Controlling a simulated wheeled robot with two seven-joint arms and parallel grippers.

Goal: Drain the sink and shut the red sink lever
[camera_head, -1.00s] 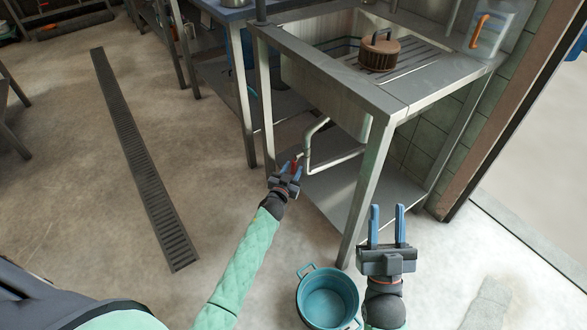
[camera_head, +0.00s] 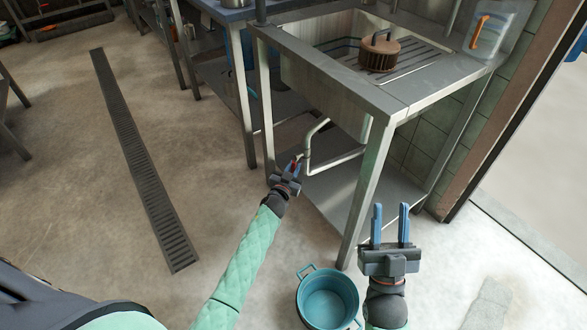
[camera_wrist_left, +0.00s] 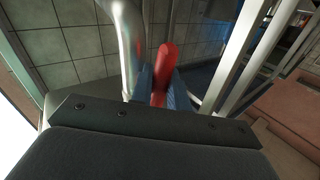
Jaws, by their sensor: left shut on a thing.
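The metal sink (camera_head: 300,62) stands at the upper right in the head view, its basin partly hidden by the front panel. A pale drain pipe (camera_head: 330,162) bends beneath it. The red sink lever (camera_wrist_left: 163,68) stands beside the pipe in the left wrist view; only a small red bit shows in the head view. My left gripper (camera_head: 293,166) is shut on the lever, with its blue fingers on either side of it. My right gripper (camera_head: 390,226) is open and empty in front of the sink's near leg, above the floor. The water level is hidden.
The stand's lower shelf (camera_head: 345,195) lies below the pipe. A floor grate (camera_head: 140,150) runs at left, with clear floor around it.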

